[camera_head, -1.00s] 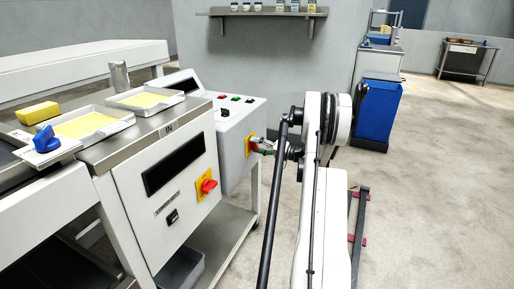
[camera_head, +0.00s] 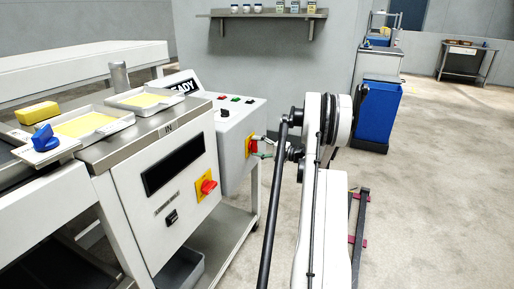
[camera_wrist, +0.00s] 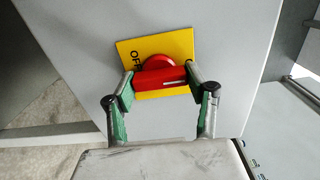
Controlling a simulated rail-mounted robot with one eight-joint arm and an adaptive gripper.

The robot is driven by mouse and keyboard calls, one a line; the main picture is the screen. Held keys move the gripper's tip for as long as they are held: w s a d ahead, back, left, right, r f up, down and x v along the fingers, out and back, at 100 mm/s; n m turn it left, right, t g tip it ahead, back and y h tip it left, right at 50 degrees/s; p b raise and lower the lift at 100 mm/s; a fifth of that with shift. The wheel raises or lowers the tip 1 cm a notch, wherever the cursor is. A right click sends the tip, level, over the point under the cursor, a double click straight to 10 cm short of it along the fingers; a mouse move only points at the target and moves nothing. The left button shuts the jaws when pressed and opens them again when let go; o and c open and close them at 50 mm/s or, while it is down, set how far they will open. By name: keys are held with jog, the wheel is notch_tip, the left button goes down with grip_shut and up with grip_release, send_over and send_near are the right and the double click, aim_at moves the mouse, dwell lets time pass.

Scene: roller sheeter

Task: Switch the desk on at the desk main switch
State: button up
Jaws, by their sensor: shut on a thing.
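The desk main switch is a red rotary handle (camera_wrist: 160,76) on a yellow plate (camera_wrist: 185,46), fixed to the side of the grey control desk (camera_head: 232,150). The handle lies roughly crosswise in the wrist view. My gripper (camera_wrist: 161,86) has its green-padded fingers closed on the handle's two ends. In the head view my gripper (camera_head: 266,148) reaches the switch from the right.
A second red switch on a yellow plate (camera_head: 208,187) sits on the sheeter's front, below a dark display (camera_head: 173,163). Trays with yellow sheets (camera_head: 87,124) lie on the sheeter. A blue bin (camera_head: 379,115) stands right, with open floor in front.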

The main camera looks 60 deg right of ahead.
jog(key=o, duration=1.2)
jog(key=shift+c, duration=0.2)
jog(key=s+d, duration=0.2)
jog(key=s, duration=1)
jog(key=shift+d, duration=0.1)
